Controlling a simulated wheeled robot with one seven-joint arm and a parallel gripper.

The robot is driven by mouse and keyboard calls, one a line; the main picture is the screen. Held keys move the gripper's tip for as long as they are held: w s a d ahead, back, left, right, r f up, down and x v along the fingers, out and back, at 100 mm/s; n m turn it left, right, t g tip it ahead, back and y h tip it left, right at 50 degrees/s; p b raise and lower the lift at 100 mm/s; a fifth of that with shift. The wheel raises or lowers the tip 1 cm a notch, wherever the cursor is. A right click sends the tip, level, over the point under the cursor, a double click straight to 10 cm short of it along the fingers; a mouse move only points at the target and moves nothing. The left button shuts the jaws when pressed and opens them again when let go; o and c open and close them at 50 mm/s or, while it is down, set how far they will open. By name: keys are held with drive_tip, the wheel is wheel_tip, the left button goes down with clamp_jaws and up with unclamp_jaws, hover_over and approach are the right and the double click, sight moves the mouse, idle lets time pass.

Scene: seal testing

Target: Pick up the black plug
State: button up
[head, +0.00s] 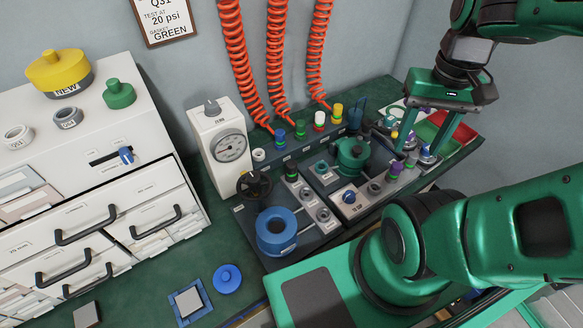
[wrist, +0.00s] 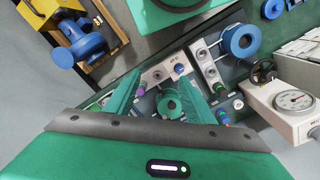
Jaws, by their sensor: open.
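My gripper (head: 418,153) is open and empty, pointing down over the right end of the test bench. It also shows in the wrist view (wrist: 164,65), with its two green fingers apart. I cannot pick out a black plug with certainty. A dark stubby plug with a green band (head: 291,171) stands on the panel left of the green round fixture (head: 351,155). A purple-topped plug (head: 396,170) stands just left of the gripper. In the wrist view the green fixture (wrist: 168,103) shows between the fingers. The fingers hide some small parts.
A gauge box (head: 222,145) and black handwheel (head: 253,185) stand left of the panel. Orange coiled hoses (head: 274,70) hang behind. Red and green trays (head: 448,127) lie at right. A drawer cabinet (head: 120,130) fills the left.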

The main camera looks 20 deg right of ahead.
drive_tip(key=w+a+f+n, duration=0.2)
drive_tip(key=w+n, duration=0.2)
drive_tip(key=w, duration=0.3)
drive_tip(key=n, duration=1.3)
hover_over(292, 163)
drive_tip(key=f, duration=1.4)
drive_tip(key=shift+s+d+f, duration=0.15)
drive_tip(key=shift+d+f, duration=0.05)
drive_tip(key=shift+f, duration=0.05)
drive_tip(key=shift+a+f, duration=0.15)
drive_tip(key=shift+f, duration=0.15)
wheel_tip(292, 163, down, 10)
drive_tip(key=shift+a+f, duration=0.1)
drive_tip(key=shift+f, duration=0.15)
drive_tip(key=c, duration=1.2)
